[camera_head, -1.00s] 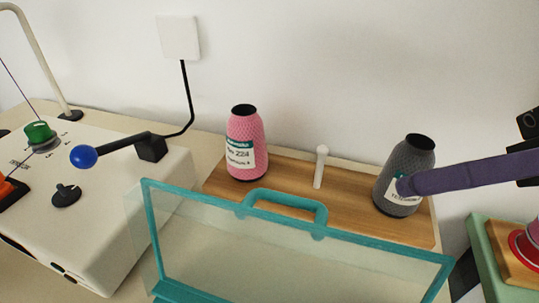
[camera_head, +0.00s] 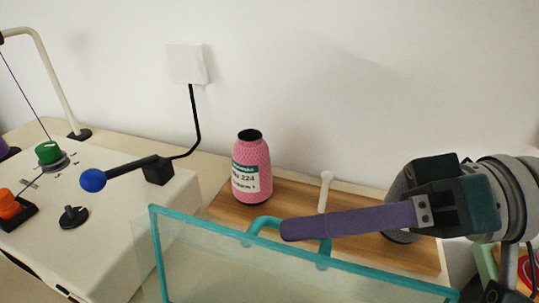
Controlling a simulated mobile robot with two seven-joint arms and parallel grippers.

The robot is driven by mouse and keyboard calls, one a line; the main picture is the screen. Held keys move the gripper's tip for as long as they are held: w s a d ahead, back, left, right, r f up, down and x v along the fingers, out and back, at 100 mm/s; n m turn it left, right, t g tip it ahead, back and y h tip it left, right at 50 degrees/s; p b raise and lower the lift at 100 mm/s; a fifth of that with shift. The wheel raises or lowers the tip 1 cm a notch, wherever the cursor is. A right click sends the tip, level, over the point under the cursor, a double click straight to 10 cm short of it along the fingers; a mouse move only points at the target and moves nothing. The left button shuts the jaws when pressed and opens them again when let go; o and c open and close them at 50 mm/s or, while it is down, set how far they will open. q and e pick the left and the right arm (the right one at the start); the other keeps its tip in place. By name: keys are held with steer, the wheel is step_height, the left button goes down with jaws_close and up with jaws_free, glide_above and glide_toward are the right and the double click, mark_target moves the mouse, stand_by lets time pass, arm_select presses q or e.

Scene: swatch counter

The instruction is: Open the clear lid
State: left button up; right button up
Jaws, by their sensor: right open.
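The clear lid (camera_head: 220,268) has a teal frame and stands in the lower middle of the head view. Its lower part is out of frame. A teal loop handle (camera_head: 262,224) sits on its top edge. My right gripper (camera_head: 290,230) reaches in from the right, and its long purple finger lies across the handle in the picture, hiding much of it. The fingertip is near the handle's left side; I cannot tell whether it touches. The gripper is open, though only one finger shows clearly. My left gripper is not in view.
A pink thread cone (camera_head: 251,170) and a white peg (camera_head: 325,190) stand on a wooden board (camera_head: 228,208) behind the lid. A grey cone (camera_head: 402,237) is mostly hidden by my gripper. A white machine (camera_head: 110,220) with a blue-knobbed lever (camera_head: 93,180) stands left.

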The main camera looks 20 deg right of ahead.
steer(key=shift+c, duration=0.2)
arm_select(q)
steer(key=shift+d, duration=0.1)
arm_select(e)
steer(key=c, duration=0.6)
jaws_close()
steer(key=shift+f, duration=0.1)
